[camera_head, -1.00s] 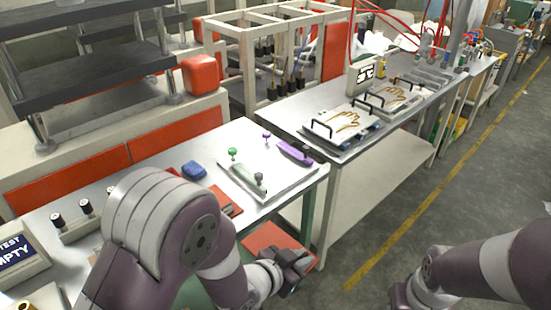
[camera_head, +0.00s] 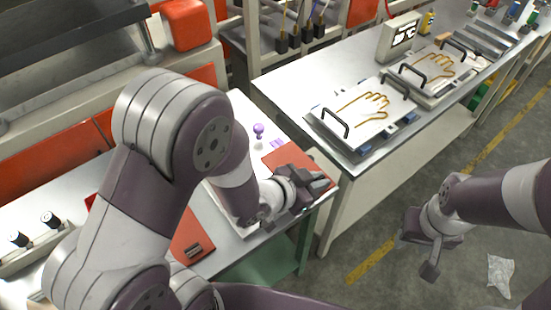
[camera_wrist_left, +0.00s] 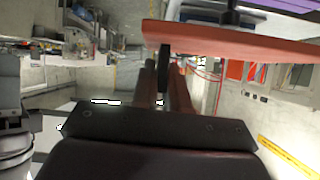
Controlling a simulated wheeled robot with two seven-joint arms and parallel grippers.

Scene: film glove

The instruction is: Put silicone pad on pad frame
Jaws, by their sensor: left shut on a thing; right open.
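My left gripper (camera_head: 316,184) is shut on a flat orange-red pad (camera_head: 284,158), which appears to be the silicone pad. The pad also shows as a slab across the top of the left wrist view (camera_wrist_left: 240,38). It is held over the right end of a white tray (camera_head: 228,222) on the near table. It hides most of a purple item there. I cannot tell which thing is the pad frame, or whether the pad touches anything. My right gripper (camera_head: 432,262) is open and empty, over the floor at the right.
A purple knob (camera_head: 258,130) stands on the near table behind the pad. Another red piece (camera_head: 190,228) lies beside the tray. The second table holds white plates with hand outlines (camera_head: 366,112) and black handles.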

